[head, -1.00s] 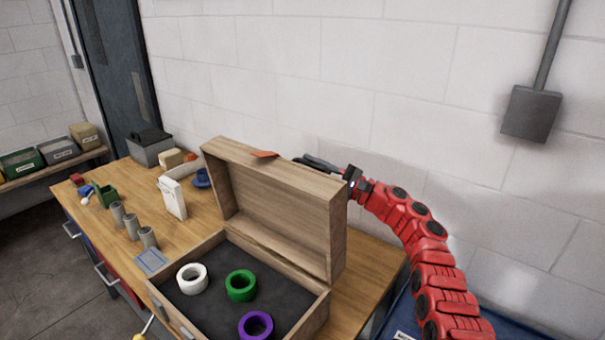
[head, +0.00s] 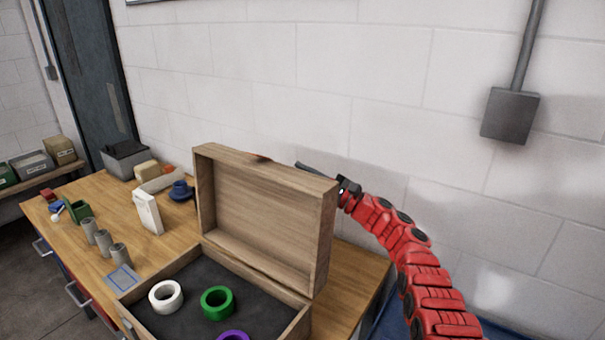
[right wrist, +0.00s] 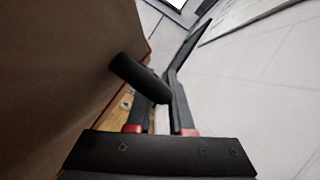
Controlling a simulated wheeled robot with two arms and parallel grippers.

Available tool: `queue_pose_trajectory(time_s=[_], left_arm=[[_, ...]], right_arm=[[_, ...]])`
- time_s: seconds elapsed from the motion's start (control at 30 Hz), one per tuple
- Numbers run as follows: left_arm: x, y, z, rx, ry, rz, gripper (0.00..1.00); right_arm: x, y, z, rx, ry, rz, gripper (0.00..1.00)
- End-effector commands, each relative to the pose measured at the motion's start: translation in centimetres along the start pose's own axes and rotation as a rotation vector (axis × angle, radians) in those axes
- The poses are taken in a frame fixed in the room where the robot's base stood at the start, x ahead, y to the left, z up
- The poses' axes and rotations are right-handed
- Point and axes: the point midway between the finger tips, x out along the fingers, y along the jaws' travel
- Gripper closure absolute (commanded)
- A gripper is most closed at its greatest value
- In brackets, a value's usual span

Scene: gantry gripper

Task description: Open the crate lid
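The wooden crate (head: 305,322) sits on the workbench with its lid (head: 262,225) raised steeply at the back edge. Its dark interior holds a white ring (head: 153,298), a green ring (head: 206,304) and a partly cut-off purple ring (head: 233,336). My right gripper (head: 322,169) is behind the lid near its upper right corner, partly hidden by it. In the right wrist view its dark fingers (right wrist: 165,88) stand apart beside the lid's brown outer face (right wrist: 55,70). A dark rounded bar crosses near the fingers; I cannot tell whether they touch it. My left gripper is out of view.
Left of the crate, the workbench (head: 172,228) carries grey cylinders (head: 104,243), a white box (head: 148,212), a blue part (head: 181,190) and a grey bin (head: 125,160). The block wall (head: 400,90) stands close behind the lid and my right arm.

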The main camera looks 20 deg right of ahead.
Motion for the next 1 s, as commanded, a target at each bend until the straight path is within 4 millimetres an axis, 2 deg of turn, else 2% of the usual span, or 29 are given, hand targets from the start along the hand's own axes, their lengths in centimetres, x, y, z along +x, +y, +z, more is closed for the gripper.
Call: queue_pose_trajectory(time_s=[0.03,0.17,0.43,0.57,0.67,1.0], left_arm=[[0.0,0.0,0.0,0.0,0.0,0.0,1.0],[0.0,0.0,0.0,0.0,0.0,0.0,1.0],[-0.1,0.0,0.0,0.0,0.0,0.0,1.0],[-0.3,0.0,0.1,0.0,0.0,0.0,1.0],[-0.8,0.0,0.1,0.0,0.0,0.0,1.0],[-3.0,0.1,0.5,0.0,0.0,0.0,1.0]], right_arm=[[0.0,0.2,-0.1,0.002,0.0,0.003,0.73],[0.0,0.2,-0.1,0.002,0.0,0.003,0.5],[-0.1,0.1,-0.1,0.001,0.0,0.002,0.5],[-1.3,0.1,-0.1,-0.002,-0.002,0.0,0.5],[-3.2,0.2,-0.3,0.0,-0.002,-0.003,0.5],[-12.2,0.2,-0.4,-0.003,0.002,0.0,0.5]])
